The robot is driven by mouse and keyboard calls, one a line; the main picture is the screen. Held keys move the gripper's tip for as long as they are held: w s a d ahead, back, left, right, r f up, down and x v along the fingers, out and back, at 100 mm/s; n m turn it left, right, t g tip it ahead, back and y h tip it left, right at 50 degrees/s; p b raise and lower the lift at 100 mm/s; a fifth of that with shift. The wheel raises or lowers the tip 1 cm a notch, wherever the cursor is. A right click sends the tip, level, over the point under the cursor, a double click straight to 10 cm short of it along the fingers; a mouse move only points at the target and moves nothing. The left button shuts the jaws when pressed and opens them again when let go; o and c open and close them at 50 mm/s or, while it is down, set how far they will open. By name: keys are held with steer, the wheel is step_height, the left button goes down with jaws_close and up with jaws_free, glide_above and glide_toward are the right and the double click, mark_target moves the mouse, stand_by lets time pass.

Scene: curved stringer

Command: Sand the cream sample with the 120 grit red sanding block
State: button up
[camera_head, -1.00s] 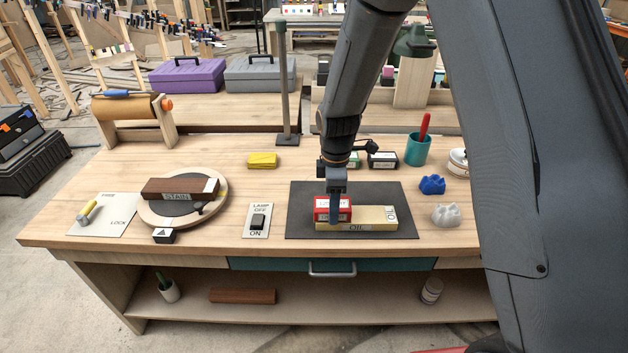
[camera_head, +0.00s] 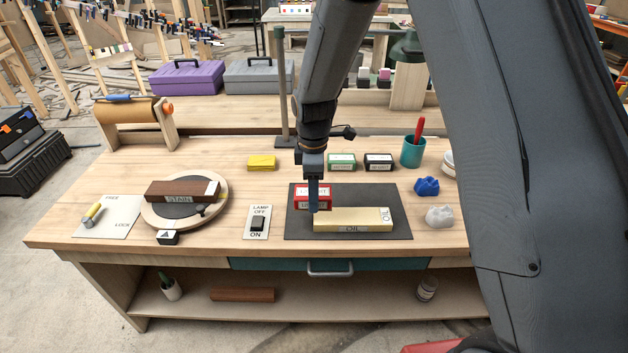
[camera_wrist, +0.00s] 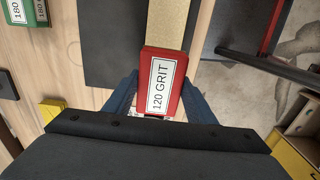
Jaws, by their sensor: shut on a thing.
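The red sanding block (camera_head: 301,198), labelled 120 GRIT in the wrist view (camera_wrist: 165,80), is held between the fingers of my gripper (camera_head: 313,198). My gripper is shut on it. The cream sample (camera_head: 360,214), a long bar labelled OIL, lies on the dark mat (camera_head: 400,232). The red block is at the left end of the sample. In the wrist view the sample (camera_wrist: 170,22) runs away beyond the block. I cannot tell whether the block touches it.
A green-labelled block (camera_head: 342,161) and a black one (camera_head: 379,161) stand behind the mat. A yellow block (camera_head: 262,163), lamp switch (camera_head: 257,222) and turntable with a brown STAIN sample (camera_head: 183,191) are left. Blue (camera_head: 427,186) and white (camera_head: 440,215) lumps are right.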

steer(key=shift+r+p, duration=0.8)
steer(key=shift+r, duration=0.7)
steer(key=shift+d, duration=0.1)
